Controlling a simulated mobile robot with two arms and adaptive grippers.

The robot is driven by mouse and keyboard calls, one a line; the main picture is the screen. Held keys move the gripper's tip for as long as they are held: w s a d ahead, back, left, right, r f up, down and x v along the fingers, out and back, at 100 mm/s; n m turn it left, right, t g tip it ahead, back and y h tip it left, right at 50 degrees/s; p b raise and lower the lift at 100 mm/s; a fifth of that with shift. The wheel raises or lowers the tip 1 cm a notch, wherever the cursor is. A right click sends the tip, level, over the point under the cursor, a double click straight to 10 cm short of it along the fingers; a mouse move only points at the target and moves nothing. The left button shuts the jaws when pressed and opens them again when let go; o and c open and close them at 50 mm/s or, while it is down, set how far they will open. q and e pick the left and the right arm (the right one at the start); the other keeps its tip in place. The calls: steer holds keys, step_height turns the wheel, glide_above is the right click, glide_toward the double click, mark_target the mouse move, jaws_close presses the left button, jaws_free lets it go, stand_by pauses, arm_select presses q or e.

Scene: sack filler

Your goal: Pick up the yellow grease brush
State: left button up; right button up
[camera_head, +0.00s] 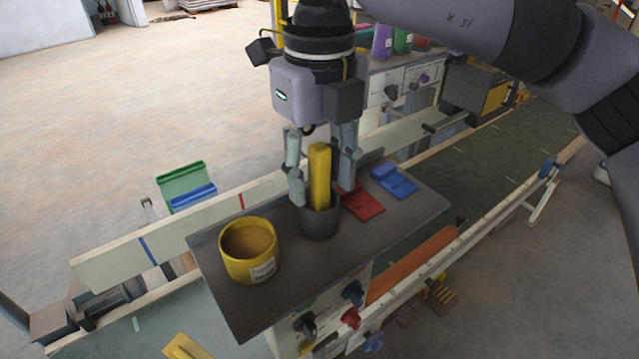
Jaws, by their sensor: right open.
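The yellow grease brush (319,170) stands upright with its lower end inside a dark grey cup (320,223) on a dark tabletop (300,268). Only its yellow upper part shows; the rest is hidden in the cup. My right gripper (322,196) is directly over the cup, pointing down. Its fingers are open, one on each side of the brush. I cannot tell whether either finger touches the brush or the cup. My left gripper is not in view.
A yellow tub (249,250) of brown stuff stands left of the cup. A red piece (362,202) and a blue piece (395,182) lie to its right. Knobs (350,318) stick out below the table's front edge. A green conveyor belt (490,155) runs behind right.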

steer(key=shift+c, duration=0.2)
jaws_close()
stand_by(0.3)
steer(key=shift+r, duration=0.1)
